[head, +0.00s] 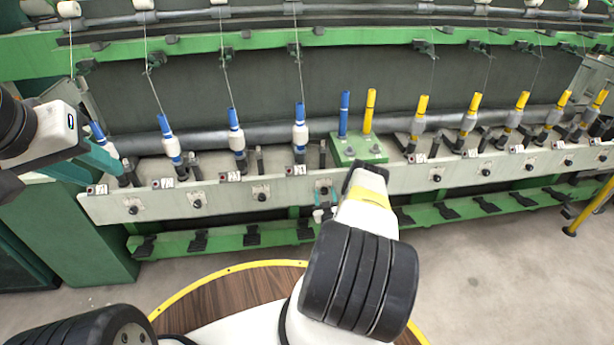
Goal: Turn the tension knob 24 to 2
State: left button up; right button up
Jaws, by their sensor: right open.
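A row of small dark tension knobs runs along the pale front rail of the spinning frame (225,203). The number plates are too small to read surely, so I cannot tell which knob is 24. My right forearm and wrist partly cover this spot, and contact with the knob cannot be made out. The knob's pointer setting is not readable. My left gripper (98,163) is at the far left by a blue bobbin; its fingers are unclear.
Blue bobbins (235,135) stand on spindles to the left, yellow ones (470,112) to the right. A green block (357,150) holds one blue and one yellow tube. A green lower rail (225,240) with dark pedals runs below. Open floor (500,280) lies at right.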

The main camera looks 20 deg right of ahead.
grip_shut()
jog(key=shift+m, duration=0.4)
jog(key=m, duration=0.4)
jog(key=shift+d+m, duration=0.1)
jog(key=shift+m, duration=0.2)
jog(key=m, duration=0.4)
jog(key=shift+g+y, duration=0.3)
jog(key=shift+g, duration=0.1)
jog(key=m, duration=0.5)
jog(key=shift+d+y, duration=0.1)
jog(key=shift+y, duration=0.2)
jog(key=m, duration=0.4)
jog(key=shift+f+y, duration=0.1)
jog(key=shift+y, duration=0.2)
jog(key=shift+m, duration=0.3)
jog(key=shift+s, duration=0.1)
